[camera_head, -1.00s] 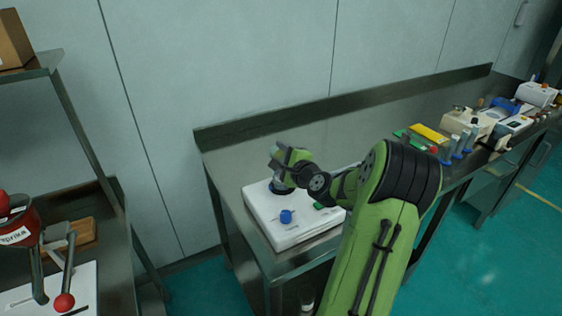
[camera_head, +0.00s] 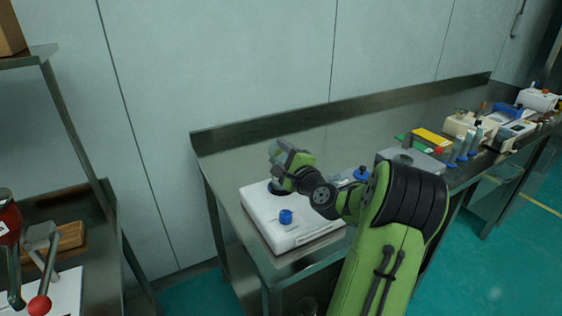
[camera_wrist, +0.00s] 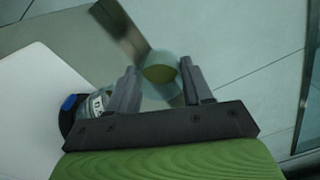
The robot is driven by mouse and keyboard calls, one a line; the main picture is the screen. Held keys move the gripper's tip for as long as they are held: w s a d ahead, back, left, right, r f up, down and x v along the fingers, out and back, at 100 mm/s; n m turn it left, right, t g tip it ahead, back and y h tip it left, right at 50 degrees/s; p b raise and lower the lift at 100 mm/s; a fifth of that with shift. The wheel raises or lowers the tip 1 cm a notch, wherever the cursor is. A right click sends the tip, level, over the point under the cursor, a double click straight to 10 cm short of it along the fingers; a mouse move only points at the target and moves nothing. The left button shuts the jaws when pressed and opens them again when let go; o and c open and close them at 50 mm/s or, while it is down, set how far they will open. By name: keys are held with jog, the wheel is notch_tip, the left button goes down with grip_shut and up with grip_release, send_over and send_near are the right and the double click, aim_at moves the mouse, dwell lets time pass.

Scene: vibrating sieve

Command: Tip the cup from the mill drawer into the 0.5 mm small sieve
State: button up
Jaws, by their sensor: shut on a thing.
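My gripper (camera_head: 279,158) is over the back left part of a white machine (camera_head: 262,222) with a blue knob, on the steel bench. In the wrist view my gripper (camera_wrist: 159,80) is shut on a translucent cup (camera_wrist: 160,58), with olive-yellow material visible in it. Below and left of the fingers, a small clear vessel (camera_wrist: 97,104) with a partly hidden label stands in a dark ring on the white surface. It seems to be the small sieve, but its size marking cannot be read. The cup is apart from it in the wrist view.
A grey machine (camera_head: 425,163) and a blue-topped part (camera_head: 361,173) stand right of the white machine, partly behind my arm. Several instruments and bottles line the far right of the bench. The bench's back left is clear. A separate shelf (camera_head: 52,150) stands at the left.

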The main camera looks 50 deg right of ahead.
jog(key=shift+s+f+t+b, duration=0.15)
jog(key=shift+t+b, duration=0.45)
jog(key=shift+b, duration=1.4)
jog(key=shift+r+h+b, duration=0.2)
jog(key=shift+h+b, duration=0.1)
jog(key=shift+b, duration=0.05)
jog(key=p, duration=0.2)
jog(key=shift+a+r+p, duration=0.1)
jog(key=shift+r+p, duration=0.1)
jog(key=shift+p, duration=0.15)
jog(key=shift+g+y+p, duration=0.3)
jog(key=shift+y+p, duration=0.1)
jog(key=shift+f, duration=0.15)
jog(key=g+p, duration=0.1)
jog(key=p, duration=0.5)
jog(key=w+g+y+p, duration=0.1)
jog(key=g+p, duration=0.1)
jog(key=p, duration=0.4)
jog(key=r+g+p, duration=0.1)
jog(key=g+p, duration=0.1)
jog(key=p, duration=0.4)
jog(key=shift+w+d, duration=0.15)
jog(key=shift+d, duration=0.05)
jog(key=g+p, duration=0.1)
jog(key=p, duration=0.3)
jog(key=g+y+p, duration=0.1)
jog(key=p, duration=0.3)
jog(key=shift+w+d+r+g+p, duration=0.1)
jog(key=shift+w+r+g+p, duration=0.15)
jog(key=shift+g+p, duration=0.15)
